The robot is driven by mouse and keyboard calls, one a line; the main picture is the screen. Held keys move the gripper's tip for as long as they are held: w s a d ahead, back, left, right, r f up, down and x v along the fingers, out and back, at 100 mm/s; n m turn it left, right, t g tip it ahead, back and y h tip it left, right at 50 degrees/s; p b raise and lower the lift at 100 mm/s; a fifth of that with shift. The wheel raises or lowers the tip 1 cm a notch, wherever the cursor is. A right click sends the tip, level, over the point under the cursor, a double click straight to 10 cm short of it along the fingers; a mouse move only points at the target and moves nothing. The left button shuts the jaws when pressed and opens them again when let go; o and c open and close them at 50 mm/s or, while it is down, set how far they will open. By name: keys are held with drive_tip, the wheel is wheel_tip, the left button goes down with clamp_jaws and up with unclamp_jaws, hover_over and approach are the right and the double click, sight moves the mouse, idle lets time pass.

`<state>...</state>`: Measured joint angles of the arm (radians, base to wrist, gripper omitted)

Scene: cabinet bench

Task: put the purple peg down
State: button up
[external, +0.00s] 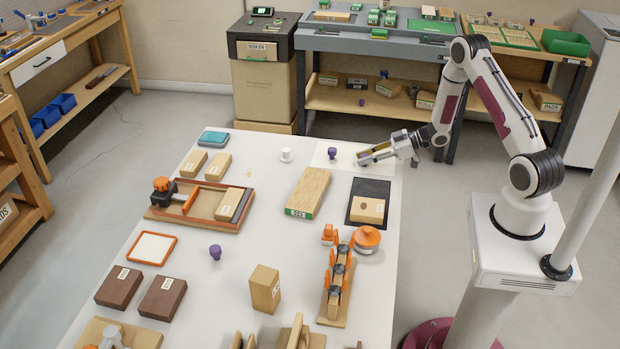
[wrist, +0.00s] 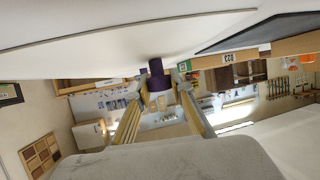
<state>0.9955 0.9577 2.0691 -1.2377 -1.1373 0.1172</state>
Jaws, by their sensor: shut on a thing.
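The purple peg (external: 332,153) is upright, head up, over the pale sheet (external: 322,163) at the far end of the white table. My gripper (external: 360,159) reaches in low from the right, lying nearly flat. In the wrist view the purple peg (wrist: 158,80) is at the tips of my gripper (wrist: 163,96), which is shut on it. The grip itself is hard to make out in the external view. I cannot tell whether the peg's lower end touches the sheet. A second purple peg (external: 215,252) stands alone nearer the front.
A white cup-like piece (external: 286,155) stands left of the peg. A long wooden block (external: 308,191) lies in front of it. A black mat (external: 362,214) with a wooden block (external: 368,209) is at front right, near orange-knobbed fixtures (external: 366,238). Part of the pale sheet is bare.

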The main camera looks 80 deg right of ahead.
drive_tip(key=o, duration=0.9)
drive_tip(key=shift+f, duration=0.1)
drive_tip(key=shift+c, duration=0.2)
drive_tip(key=shift+r+v, duration=0.2)
drive_tip(key=shift+v, duration=5.85)
drive_tip(key=shift+w, duration=0.15)
